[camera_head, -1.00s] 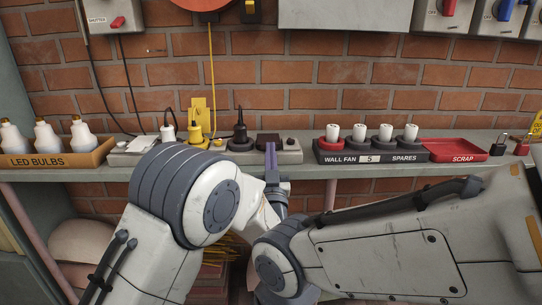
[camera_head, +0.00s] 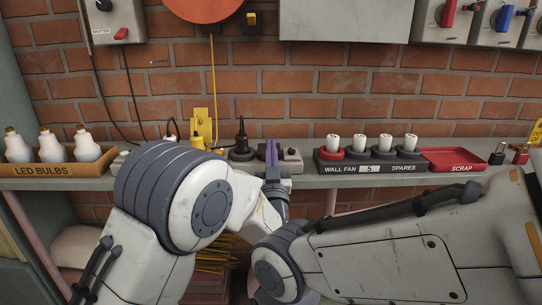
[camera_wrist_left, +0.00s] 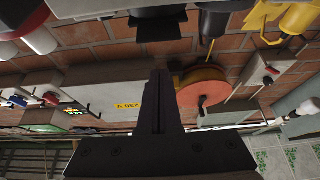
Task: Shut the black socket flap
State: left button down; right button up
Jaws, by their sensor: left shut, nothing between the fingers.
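The grey socket strip (camera_head: 292,165) lies on the shelf with white, yellow and black plugs in it. The black socket flap (camera_head: 262,154) is a dark shape right of the black plug (camera_head: 241,148), mostly hidden behind my left fingers. My left gripper (camera_head: 272,152) is shut and empty, fingers pointing up in front of the strip. In the left wrist view, my shut fingers (camera_wrist_left: 157,85) point towards a dark shape, apparently the flap (camera_wrist_left: 158,28); I cannot tell its tilt or whether they touch. My right arm crosses the lower right; its gripper is out of view.
A bulb tray (camera_head: 60,170) stands at left. The spares tray (camera_head: 330,168) and red scrap tray (camera_head: 453,160) stand right of the strip. Padlocks (camera_head: 497,155) sit at far right. Cables hang on the brick wall behind the strip.

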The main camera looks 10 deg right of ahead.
pick_arm(q)
jog(key=s+f+b, duration=0.6)
jog(key=s, duration=0.1)
jog(key=w+a+f+g, duration=0.2)
jog(key=a+f+g, duration=0.8)
jog(key=a+f, duration=0.45)
jog(key=s+a+f+n+g+y, duration=0.1)
jog(key=s+a+f+g+y, duration=0.1)
jog(key=s+a+f+g, duration=0.5)
jog(key=s+a+f+n+g+y, duration=0.1)
jog(key=s+a+f+g, duration=0.2)
jog(key=s+a, duration=0.8)
jog(key=s+d+r+m+g, duration=0.1)
jog(key=s+d+r+m, duration=0.25)
jog(key=s+d, duration=0.4)
jog(key=s+d+r+m+g, duration=0.2)
jog(key=s+d+r+m, duration=0.15)
jog(key=s+d, duration=0.45)
notch_tip(320, 180, up, 38)
jog(key=p, duration=3.8)
jog(key=shift+d+m+h+p, duration=0.3)
jog(key=shift+d+h, duration=0.05)
jog(key=shift+h, duration=0.05)
